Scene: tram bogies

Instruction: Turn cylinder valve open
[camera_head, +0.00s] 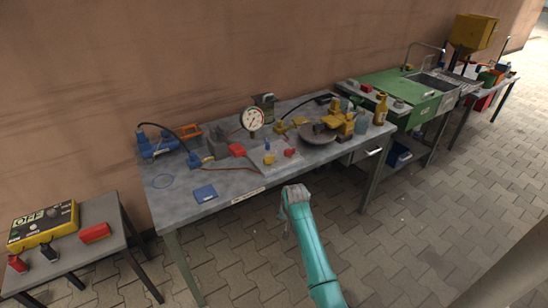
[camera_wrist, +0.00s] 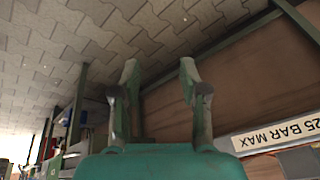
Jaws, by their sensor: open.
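A grey workbench (camera_head: 225,198) carries a round pressure gauge (camera_head: 252,119). Below the gauge is a light plate (camera_head: 262,163) with small red handles (camera_head: 290,152) and a blue part (camera_head: 267,145). I cannot tell which of these fittings is the cylinder valve. My gripper (camera_head: 293,190) is in front of the bench's front edge, apart from everything on it. In the wrist view, my gripper (camera_wrist: 159,68) is open and empty, its two fingers spread over paving and a brown surface. A label (camera_wrist: 283,133) reading "25 BAR MAX" lies right of the fingers.
Blue fittings (camera_head: 157,145) stand at the bench's left. A yellow device (camera_head: 342,120), round dish (camera_head: 317,133) and yellow bottle (camera_head: 380,109) stand at its right. A side table with a yellow OFF box (camera_head: 43,226) is at left, a green bench (camera_head: 402,88) at right. Paving in front is clear.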

